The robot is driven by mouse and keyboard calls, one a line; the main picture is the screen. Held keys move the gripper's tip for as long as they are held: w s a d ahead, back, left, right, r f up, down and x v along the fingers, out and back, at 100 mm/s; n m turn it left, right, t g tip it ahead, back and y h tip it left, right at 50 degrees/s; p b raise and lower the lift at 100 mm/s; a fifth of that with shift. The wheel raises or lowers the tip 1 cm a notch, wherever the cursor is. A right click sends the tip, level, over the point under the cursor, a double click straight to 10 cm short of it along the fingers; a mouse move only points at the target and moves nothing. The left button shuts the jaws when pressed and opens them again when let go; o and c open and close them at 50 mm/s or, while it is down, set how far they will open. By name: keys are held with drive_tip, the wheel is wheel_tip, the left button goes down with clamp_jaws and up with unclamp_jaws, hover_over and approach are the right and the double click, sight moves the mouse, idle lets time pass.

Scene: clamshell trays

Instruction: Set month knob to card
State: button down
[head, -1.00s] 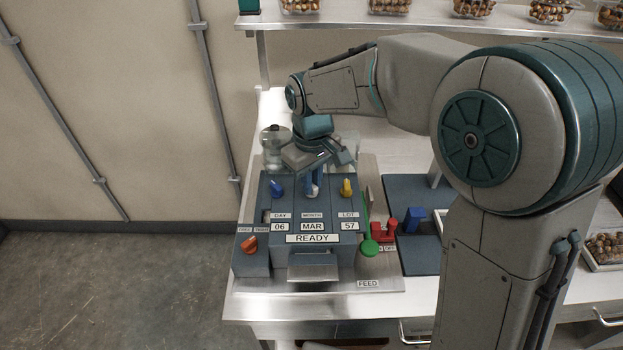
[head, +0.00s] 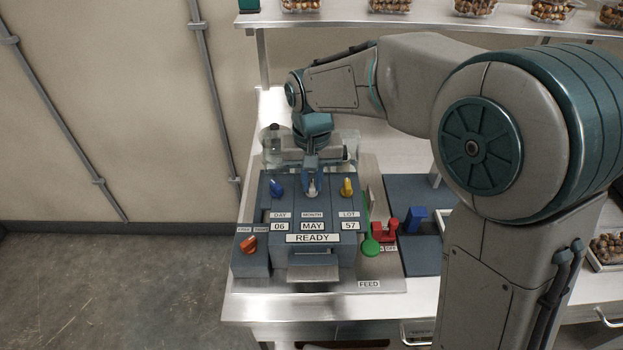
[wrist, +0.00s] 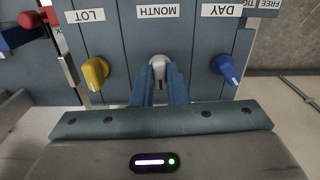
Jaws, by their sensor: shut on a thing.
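The month knob (wrist: 158,68) is white-grey and sits between the fingertips of my gripper (wrist: 159,82) in the wrist view. It also shows in the head view (head: 312,188), under my gripper (head: 312,180). The gripper is shut on it. The month window (head: 312,226) reads MAY, the day window (head: 280,226) 06 and the lot window (head: 349,226) 57. The status plate (head: 313,238) reads READY. I cannot make out a card showing the wanted month in either view.
The blue day knob (head: 277,187) and yellow lot knob (head: 347,188) flank the month knob closely. An orange knob (head: 249,244) is at the left, a green lever (head: 370,244) and red switch (head: 384,230) at the right. A glass jar (head: 272,148) stands behind.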

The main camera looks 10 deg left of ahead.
sight(312, 184)
drive_tip(key=shift+m, duration=0.4)
drive_tip(key=c, duration=1.4)
unclamp_jaws()
drive_tip(key=shift+c, duration=0.2)
wheel_tip(312, 184, up, 14)
drive_tip(key=s+d+f+m+t, duration=0.1)
drive_tip(key=s+d, duration=0.1)
drive_tip(key=d, duration=0.5)
drive_tip(key=s+d+f, duration=0.2)
drive_tip(key=d, duration=0.6)
drive_tip(key=s+d+f+m+t, duration=0.1)
drive_tip(key=s+d+f+t, duration=0.1)
drive_tip(key=s+d+f, duration=0.6)
drive_tip(key=s+d, duration=0.2)
drive_tip(key=d, duration=0.1)
drive_tip(key=shift+d+m, duration=0.2)
drive_tip(key=shift+m, duration=0.1)
